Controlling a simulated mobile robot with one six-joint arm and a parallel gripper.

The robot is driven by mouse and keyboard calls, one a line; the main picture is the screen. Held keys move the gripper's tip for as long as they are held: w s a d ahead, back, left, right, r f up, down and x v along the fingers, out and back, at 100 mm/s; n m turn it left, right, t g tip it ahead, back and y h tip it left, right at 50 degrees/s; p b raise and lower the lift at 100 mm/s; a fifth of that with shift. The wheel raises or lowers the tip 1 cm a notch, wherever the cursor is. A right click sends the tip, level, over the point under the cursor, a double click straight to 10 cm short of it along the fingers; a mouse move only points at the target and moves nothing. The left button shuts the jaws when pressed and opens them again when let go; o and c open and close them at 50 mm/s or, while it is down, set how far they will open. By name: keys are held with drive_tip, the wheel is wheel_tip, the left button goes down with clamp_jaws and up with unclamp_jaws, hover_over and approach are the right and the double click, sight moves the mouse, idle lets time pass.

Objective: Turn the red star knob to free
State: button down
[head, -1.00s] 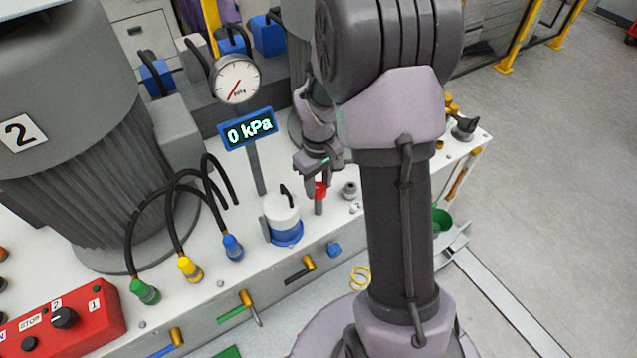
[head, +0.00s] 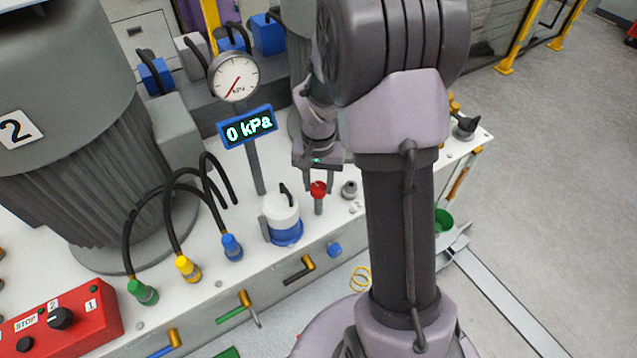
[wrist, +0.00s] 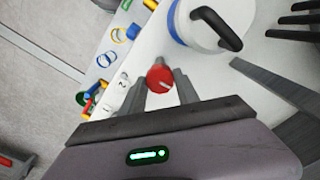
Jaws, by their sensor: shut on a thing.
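The red star knob (head: 318,188) stands on a short grey post on the white bench top, right of the blue-and-white canister. It also shows in the wrist view (wrist: 160,78), as a round red top with a pale line mark. My gripper (head: 322,184) comes down over it from above, with one finger on each side. In the wrist view my gripper (wrist: 160,90) is shut on the knob, its fingers flanking it. I cannot read any marking for free or locked at the knob.
The blue-and-white canister (head: 282,222) with a black handle stands close left of the knob. A grey fitting (head: 349,189) stands close right. Hoses with coloured couplings (head: 184,269) lie further left.

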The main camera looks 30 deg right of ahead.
sight(318, 187)
drive_tip(key=shift+m, duration=0.6)
drive_tip(key=c, duration=0.9)
unclamp_jaws()
wheel_tip(318, 187, up, 18)
drive_tip(key=p, duration=0.6)
drive_tip(key=shift+f, duration=0.25)
